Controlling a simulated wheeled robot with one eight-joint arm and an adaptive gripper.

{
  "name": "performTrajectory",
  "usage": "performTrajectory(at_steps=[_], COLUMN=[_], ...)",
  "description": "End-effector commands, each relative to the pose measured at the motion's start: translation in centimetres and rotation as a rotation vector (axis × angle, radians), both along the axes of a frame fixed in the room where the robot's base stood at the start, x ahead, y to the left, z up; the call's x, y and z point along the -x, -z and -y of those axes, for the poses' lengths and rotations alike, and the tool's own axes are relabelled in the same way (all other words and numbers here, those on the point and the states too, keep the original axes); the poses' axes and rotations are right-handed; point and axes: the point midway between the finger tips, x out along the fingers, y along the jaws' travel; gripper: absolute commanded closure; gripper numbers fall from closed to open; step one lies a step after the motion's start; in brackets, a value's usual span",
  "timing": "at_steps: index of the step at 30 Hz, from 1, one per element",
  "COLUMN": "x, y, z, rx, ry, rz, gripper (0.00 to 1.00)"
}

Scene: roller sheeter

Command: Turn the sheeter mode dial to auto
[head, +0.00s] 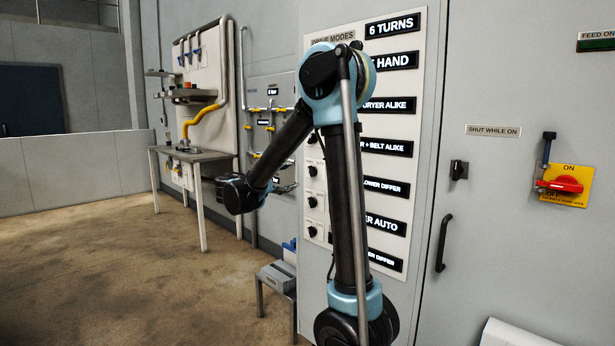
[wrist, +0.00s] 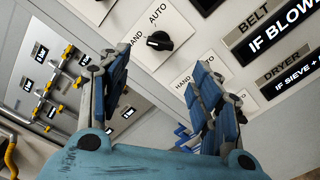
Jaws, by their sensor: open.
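A white drive modes panel (head: 405,18) on a grey cabinet bears a column of small black dials. Another dial, lower right, is mostly covered by my right finger. No label marking the sheeter dial is readable. My gripper (head: 283,187) is open and empty, its blue fingers (wrist: 160,78) spread, apart from the upper dial.
Black name plates (head: 388,61) line the panel's right side. A red rotary switch (head: 562,184) and black handle (head: 443,243) are on the cabinet at right. Pipework (head: 262,135) and a workbench (head: 197,156) stand behind at left. A small grey stand (head: 277,277) is below; open floor lies left.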

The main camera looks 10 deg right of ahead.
Motion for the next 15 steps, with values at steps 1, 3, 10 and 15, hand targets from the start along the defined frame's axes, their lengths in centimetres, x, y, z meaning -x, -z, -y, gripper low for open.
performTrajectory(at_steps=[1,3,10,15], x=[-0.5,-1.1,-3.2,-4.8], y=[0.0,0.0,0.0,0.0], z=[0.8,1.7,4.6,6.7], rx=[0.000,0.000,0.000,-0.001], ry=[0.004,0.004,0.004,0.003], rz=[0.000,0.000,0.000,0.000], gripper=[0.42,0.42,0.42,0.42])
